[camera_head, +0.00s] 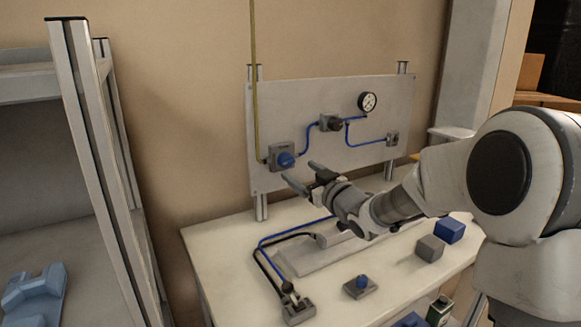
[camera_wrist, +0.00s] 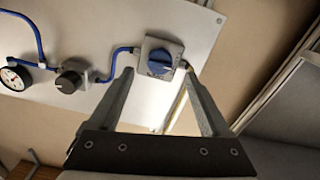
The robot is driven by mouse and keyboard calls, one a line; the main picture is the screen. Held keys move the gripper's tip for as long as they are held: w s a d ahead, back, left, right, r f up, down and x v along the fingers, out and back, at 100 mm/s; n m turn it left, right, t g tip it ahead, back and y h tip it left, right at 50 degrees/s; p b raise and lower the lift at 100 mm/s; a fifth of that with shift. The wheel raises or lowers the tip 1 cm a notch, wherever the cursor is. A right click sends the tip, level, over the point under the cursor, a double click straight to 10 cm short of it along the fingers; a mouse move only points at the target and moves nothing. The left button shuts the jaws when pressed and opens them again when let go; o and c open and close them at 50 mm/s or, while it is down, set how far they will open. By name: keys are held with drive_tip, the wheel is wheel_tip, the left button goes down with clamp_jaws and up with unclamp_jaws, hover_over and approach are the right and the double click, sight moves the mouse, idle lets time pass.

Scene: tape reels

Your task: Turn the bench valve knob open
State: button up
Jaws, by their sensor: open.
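A blue knob (camera_head: 285,160) sits on a grey square valve body (camera_head: 275,153) at the lower left of the upright panel. In the wrist view the knob (camera_wrist: 159,63) lies ahead, between the lines of the two fingers. Its face carries a raised grip bar. A second, smaller blue knob (camera_head: 362,281) stands on a grey plate on the bench top. I cannot tell from the frames which one the task names. My gripper (camera_head: 298,171) is open and empty, just in front of the panel knob. The fingers (camera_wrist: 158,74) appear apart from it.
The panel (camera_head: 340,100) also holds a gauge (camera_head: 368,102), a dark knob (camera_head: 330,122) and blue tubing. On the bench (camera_head: 220,245) are a lever switch (camera_head: 297,305), a grey block (camera_head: 430,248) and a blue block (camera_head: 450,231). A shelf frame (camera_head: 95,150) stands left.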

sight(289, 164)
drive_tip(key=x, duration=0.6)
clamp_jaws()
idle(0.4)
